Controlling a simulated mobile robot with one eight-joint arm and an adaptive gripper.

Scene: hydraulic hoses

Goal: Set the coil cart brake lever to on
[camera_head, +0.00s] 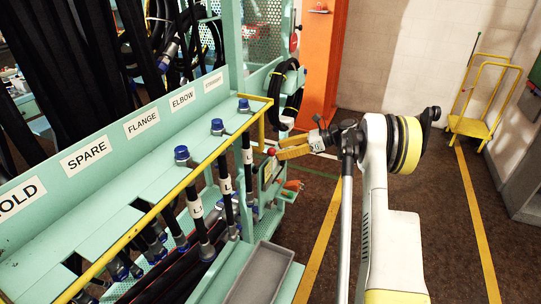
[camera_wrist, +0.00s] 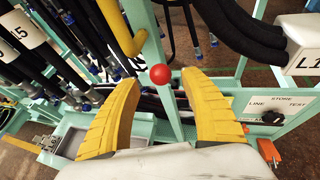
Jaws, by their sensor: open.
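A lever with a red ball knob (camera_wrist: 160,75) shows in the wrist view between and just beyond the fingertips. It appears to be the brake lever; no on or off marking is readable. My gripper (camera_wrist: 159,82) has its two yellow fingers spread on either side of the knob, with gaps to both. In the head view my gripper (camera_head: 276,149) is at the right end of the green rack, and the small red knob (camera_head: 271,151) shows at its fingertips. The lever's shaft is mostly hidden behind the knob.
A panel marked LINE, STORE and TEST with a black selector (camera_wrist: 270,117) is right of the fingers. A yellow rail (camera_wrist: 118,28) is close above the left finger. A black hose coil (camera_head: 284,92) hangs beyond my gripper. The floor (camera_head: 400,215) to the right is mostly clear.

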